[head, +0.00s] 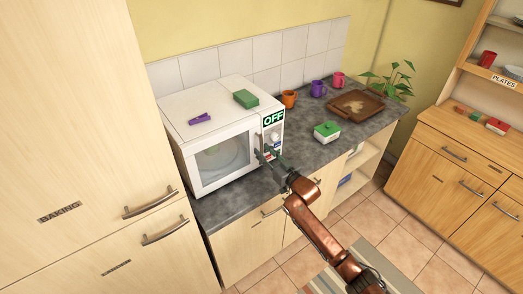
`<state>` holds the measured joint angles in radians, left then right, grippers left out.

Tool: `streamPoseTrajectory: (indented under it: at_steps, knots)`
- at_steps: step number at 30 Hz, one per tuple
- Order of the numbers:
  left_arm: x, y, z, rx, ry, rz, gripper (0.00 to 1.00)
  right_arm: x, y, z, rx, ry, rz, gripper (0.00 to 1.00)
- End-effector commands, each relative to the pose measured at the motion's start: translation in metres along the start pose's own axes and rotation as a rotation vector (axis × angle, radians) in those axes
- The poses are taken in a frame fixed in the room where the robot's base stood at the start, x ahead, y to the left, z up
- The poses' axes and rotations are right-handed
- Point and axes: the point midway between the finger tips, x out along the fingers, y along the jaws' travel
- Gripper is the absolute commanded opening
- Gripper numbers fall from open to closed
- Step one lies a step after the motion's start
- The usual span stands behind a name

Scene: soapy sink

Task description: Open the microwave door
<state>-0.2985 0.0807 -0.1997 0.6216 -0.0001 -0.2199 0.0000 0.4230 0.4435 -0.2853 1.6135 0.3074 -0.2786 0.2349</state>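The white microwave (205,108) stands on the dark counter. Its door (220,158), with a dark glass window, looks closed. A green "OFF" label (273,118) and a round dial are on the control panel at the front's right side. My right gripper (266,155) is in front of the lower part of this panel, near the door's right edge. Its fingers are small and dark here, so I cannot tell whether they touch the microwave or are open. They partly hide the lower panel. My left gripper is not in view.
A purple clip-like item (200,119) and a green block (246,98) lie on the microwave. To its right are several mugs, a green-lidded dish (327,131), a brown tray (378,109) and a plant (390,80). A tall cabinet (80,120) stands close at left.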

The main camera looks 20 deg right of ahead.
Motion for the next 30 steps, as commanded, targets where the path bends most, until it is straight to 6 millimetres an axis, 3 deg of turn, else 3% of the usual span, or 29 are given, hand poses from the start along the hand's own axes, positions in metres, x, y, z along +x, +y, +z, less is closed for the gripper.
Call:
streamPoseTrajectory:
  at_steps: [6, 14, 27, 30]
  knots:
    - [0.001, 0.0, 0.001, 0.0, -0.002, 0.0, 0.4, 0.017, 0.0, 0.001, 0.0, -0.001, 0.0, 0.29]
    - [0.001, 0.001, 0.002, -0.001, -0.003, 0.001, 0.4, 0.018, 0.0, 0.001, 0.0, -0.001, 0.0, 0.29]
    - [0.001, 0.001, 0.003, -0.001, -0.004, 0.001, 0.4, 0.017, 0.0, 0.001, 0.0, -0.001, 0.001, 0.0]
    - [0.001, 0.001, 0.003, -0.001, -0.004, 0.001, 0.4, 0.017, 0.0, 0.001, 0.0, -0.001, 0.001, 0.0]
